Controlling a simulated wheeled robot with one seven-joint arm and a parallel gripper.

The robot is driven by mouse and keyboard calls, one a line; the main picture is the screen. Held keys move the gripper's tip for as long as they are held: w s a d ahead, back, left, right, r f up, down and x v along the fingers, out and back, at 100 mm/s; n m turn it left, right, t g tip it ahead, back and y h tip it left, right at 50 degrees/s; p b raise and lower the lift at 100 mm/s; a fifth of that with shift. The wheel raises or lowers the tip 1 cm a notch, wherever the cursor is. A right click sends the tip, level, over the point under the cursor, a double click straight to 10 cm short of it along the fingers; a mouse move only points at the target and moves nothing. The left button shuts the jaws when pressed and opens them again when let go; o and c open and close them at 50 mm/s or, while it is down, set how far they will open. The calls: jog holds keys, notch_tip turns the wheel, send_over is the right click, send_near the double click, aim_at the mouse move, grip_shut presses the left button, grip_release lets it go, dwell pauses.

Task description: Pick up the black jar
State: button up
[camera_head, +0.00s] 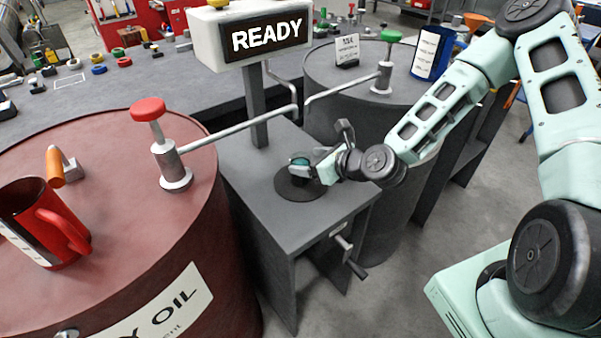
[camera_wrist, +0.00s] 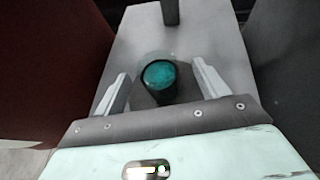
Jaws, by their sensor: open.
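The black jar (camera_head: 300,169) stands on a dark round pad (camera_head: 289,192) on top of a grey stand (camera_head: 243,163) between two barrels. In the wrist view the jar (camera_wrist: 159,83) shows dark sides and a teal top, and it looks upright. My gripper (camera_head: 319,168) is low over the stand, coming from the right. In the wrist view its two fingers are apart, with the jar between them in the picture and a gap on each side. I cannot tell how deep the jar sits between the fingers. The gripper holds nothing.
A red barrel (camera_head: 105,150) on the left carries a red-knobbed valve (camera_head: 172,165) and a red mug (camera_head: 45,225). A grey barrel (camera_head: 375,225) on the right carries a green-knobbed valve (camera_head: 383,75) and a blue canister (camera_head: 431,55). A READY sign (camera_head: 265,38) rises behind the jar.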

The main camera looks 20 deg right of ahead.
aim_at(294, 160)
jog(key=shift+x, duration=2.65)
jog(key=shift+s+a+f, duration=0.1)
jog(key=shift+s, duration=0.05)
jog(key=c, duration=1.2)
